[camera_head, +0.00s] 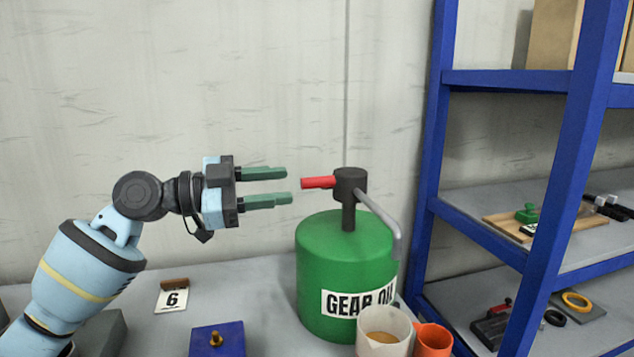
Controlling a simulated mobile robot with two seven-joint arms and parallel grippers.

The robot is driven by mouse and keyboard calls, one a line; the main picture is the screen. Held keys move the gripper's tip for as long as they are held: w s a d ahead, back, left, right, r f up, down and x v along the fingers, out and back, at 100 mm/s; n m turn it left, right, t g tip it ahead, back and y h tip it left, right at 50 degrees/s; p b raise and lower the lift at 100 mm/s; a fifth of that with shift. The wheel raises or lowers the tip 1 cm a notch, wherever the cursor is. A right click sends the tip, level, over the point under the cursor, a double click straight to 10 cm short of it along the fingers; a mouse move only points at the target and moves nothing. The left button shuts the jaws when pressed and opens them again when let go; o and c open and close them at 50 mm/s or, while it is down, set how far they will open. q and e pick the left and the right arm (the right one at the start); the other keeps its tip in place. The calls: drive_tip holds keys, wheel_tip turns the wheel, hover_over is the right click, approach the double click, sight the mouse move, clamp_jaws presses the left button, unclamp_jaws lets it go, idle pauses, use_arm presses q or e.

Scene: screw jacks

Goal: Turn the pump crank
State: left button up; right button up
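The pump stands on a green drum (330,262) labelled GEAR OIL, on the grey bench. Its dark pump head (350,181) sits on a short post above the drum. The crank's red handle (318,182) points left from the head, toward my gripper. A grey bent spout (385,218) comes down on the right side. My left gripper (289,185) is open and empty, with its two green fingers pointing right. The fingertips are just left of the red handle and seem level with it, apart from it. My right gripper is not in view.
A white cup (384,337) and an orange cup (432,341) stand in front of the drum. A blue block (217,340) and a card marked 6 (172,299) lie left. A blue shelf rack (432,140) stands right. The wall is behind.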

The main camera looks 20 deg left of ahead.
sight(308, 178)
use_arm(q)
drive_tip(key=p+x, duration=0.1)
drive_tip(key=x, duration=0.5)
drive_tip(key=shift+r, duration=0.15)
drive_tip(key=shift+w+d+p, duration=0.4)
drive_tip(key=shift+d, duration=0.1)
drive_tip(key=shift+c, duration=0.3)
clamp_jaws()
